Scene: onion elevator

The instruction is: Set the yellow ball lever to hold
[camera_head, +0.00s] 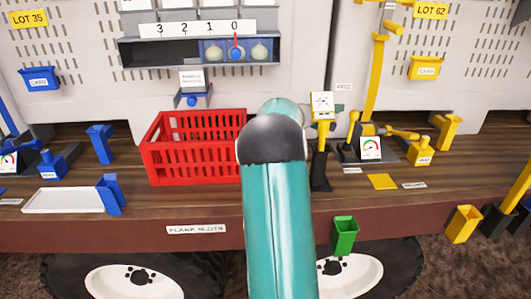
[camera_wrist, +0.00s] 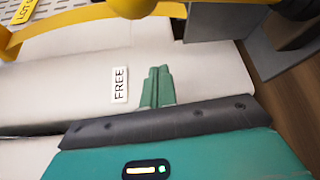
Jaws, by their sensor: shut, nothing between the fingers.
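A yellow upright bar (camera_head: 374,80) stands at the right of the wall panel, with a rounded yellow end (camera_head: 368,130) low beside a horizontal yellow handle. I cannot tell for sure which part is the ball lever.
A red crate (camera_head: 195,165) stands on the plank bench left of my arm. A white card on a yellow-and-black stand (camera_head: 322,107) and a gauge (camera_head: 371,148) stand to the right. A green bin (camera_head: 344,235) hangs at the front edge.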

